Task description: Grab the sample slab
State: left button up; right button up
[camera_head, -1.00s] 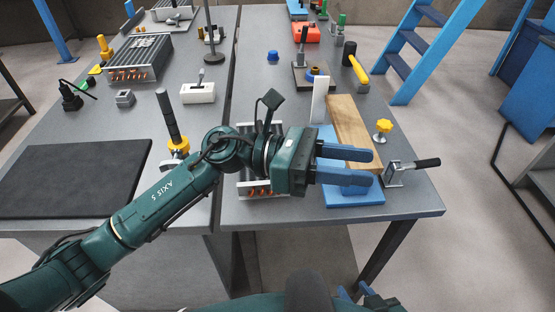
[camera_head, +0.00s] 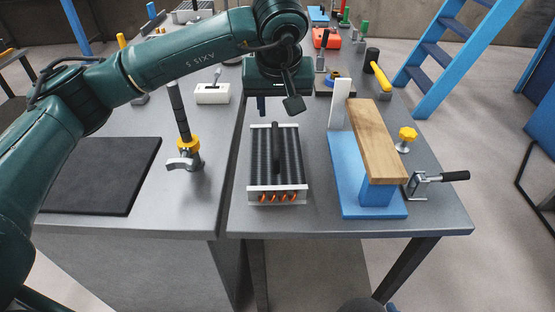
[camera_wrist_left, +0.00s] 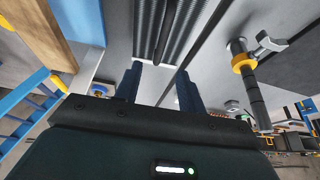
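The sample slab appears to be the finned metal block (camera_head: 262,165) with copper tube ends at its front, lying flat on the right-hand table. A dark handle-like bar (camera_head: 276,150) runs along its top middle. In the left wrist view the slab's fins (camera_wrist_left: 193,25) show at the top, beyond the fingers. My left gripper (camera_head: 280,100) is above and behind the slab's far end, partly hidden by its own wrist. In the wrist view its two blue fingers (camera_wrist_left: 158,85) are apart with nothing between them. My right gripper does not clearly show.
A wooden board (camera_head: 377,140) on a blue stand (camera_head: 350,185) is right of the slab, with a clamp (camera_head: 430,180) beside it. A yellow-collared tool (camera_head: 187,145) and a black mat (camera_head: 100,175) are on the left table. Bare tabletop surrounds the slab.

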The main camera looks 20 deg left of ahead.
aim_at(276, 136)
pick_arm(q)
jog(key=x, duration=0.3)
jog(key=shift+w+f, duration=0.1)
jog(key=shift+f, duration=0.25)
jog(key=x, duration=0.1)
jog(key=p+x, duration=0.1)
jog(key=x, duration=0.3)
jog(key=shift+s+f, duration=0.3)
jog(key=shift+f, duration=0.25)
jog(key=shift+c, duration=0.4)
grip_shut()
dwell(1.0)
jog(key=shift+w+r, duration=0.1)
